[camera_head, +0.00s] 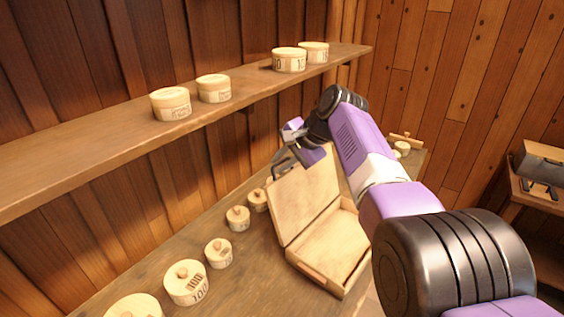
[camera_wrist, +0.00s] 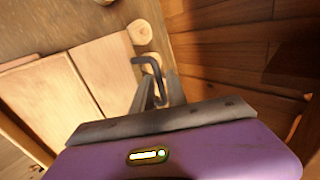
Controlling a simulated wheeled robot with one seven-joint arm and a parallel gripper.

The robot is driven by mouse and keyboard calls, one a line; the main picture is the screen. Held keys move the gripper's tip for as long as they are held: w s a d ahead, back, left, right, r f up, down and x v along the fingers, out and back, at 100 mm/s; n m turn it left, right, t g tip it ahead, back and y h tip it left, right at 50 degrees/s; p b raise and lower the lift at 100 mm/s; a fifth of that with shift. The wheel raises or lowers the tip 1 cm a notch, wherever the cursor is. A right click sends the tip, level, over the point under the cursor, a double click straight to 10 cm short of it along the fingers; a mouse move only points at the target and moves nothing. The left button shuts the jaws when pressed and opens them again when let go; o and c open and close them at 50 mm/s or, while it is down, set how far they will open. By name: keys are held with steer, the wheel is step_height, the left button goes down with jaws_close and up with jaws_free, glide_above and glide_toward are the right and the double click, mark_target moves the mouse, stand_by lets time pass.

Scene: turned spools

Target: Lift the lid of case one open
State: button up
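A shallow pale wooden case (camera_head: 335,246) stands on the lower bench with its lid (camera_head: 303,198) raised and leaning back, its inside bare. No number shows on the case. My gripper (camera_head: 286,164) is at the upper left corner of the lid; whether it touches the lid is unclear. In the wrist view, my gripper's grey fingers (camera_wrist: 157,90) point up the picture beside pale wooden panels (camera_wrist: 75,85) of the case. A thin dark hooked piece (camera_wrist: 147,61) shows at the fingertips; whether it is held or part of the fingers is unclear.
Several round lidded wooden boxes, one (camera_head: 187,283) near the front, stand on the bench left of the case. More round boxes (camera_head: 171,104) sit on the upper shelf (camera_head: 100,145). A side stand (camera_head: 540,195) holds a grey object at right.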

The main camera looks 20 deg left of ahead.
steer(key=shift+r, duration=0.1)
steer(key=v, duration=0.7)
steer(key=shift+d+r, duration=0.2)
steer(key=shift+r, duration=0.05)
stand_by(0.4)
